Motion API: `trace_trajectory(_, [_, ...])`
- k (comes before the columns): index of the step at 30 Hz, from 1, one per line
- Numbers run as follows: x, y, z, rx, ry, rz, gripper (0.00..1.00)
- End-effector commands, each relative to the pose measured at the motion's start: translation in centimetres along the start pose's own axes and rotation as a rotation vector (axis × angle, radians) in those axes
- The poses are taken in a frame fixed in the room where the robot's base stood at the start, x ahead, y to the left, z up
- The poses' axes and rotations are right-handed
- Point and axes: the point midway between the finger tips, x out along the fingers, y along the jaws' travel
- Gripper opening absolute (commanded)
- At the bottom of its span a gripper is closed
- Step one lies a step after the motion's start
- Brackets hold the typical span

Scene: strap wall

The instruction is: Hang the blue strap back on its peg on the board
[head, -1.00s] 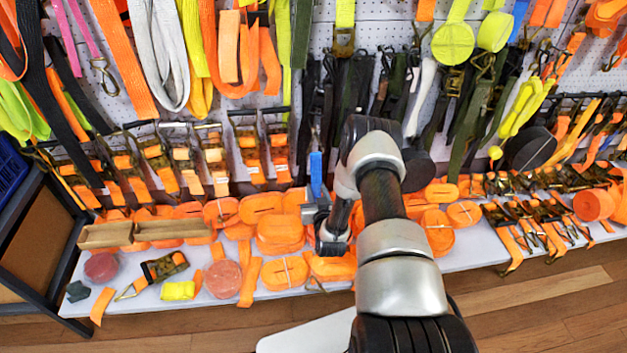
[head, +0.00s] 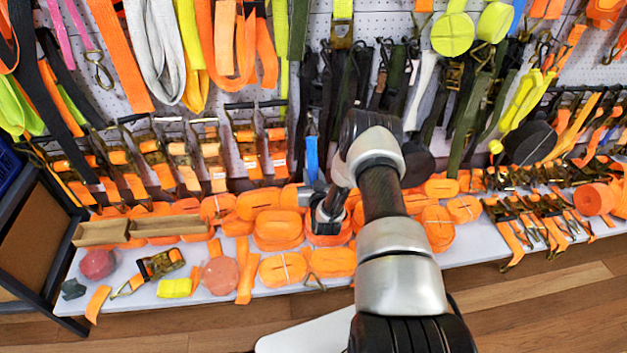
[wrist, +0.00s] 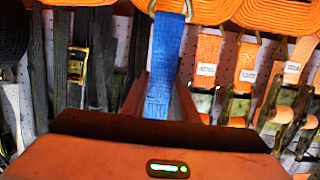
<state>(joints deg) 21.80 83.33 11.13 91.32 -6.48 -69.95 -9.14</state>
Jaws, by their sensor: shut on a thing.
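The blue strap (head: 312,156) hangs upright in front of the pegboard (head: 318,28), left of the black straps, in the head view. My gripper (head: 316,186) is shut on its lower part, above the orange rolls on the shelf. In the wrist view the blue strap (wrist: 166,62) runs up from between the fingers of my gripper (wrist: 160,100) to a metal loop at the top edge. The wrist picture looks upside down compared with the head view. I cannot tell which peg belongs to the strap, or whether the strap touches one.
Orange ratchet straps (head: 212,155) hang close on the left. Black straps (head: 345,90) hang close on the right and behind. Orange rolls (head: 278,228) crowd the white shelf (head: 215,305) below. A wooden tray (head: 140,230) stands at the left.

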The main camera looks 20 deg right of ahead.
Motion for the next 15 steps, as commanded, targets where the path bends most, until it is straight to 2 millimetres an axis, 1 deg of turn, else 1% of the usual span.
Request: trace_trajectory(15, [3.2, 0.0, -0.5, 0.001, 0.004, 0.0, 0.0])
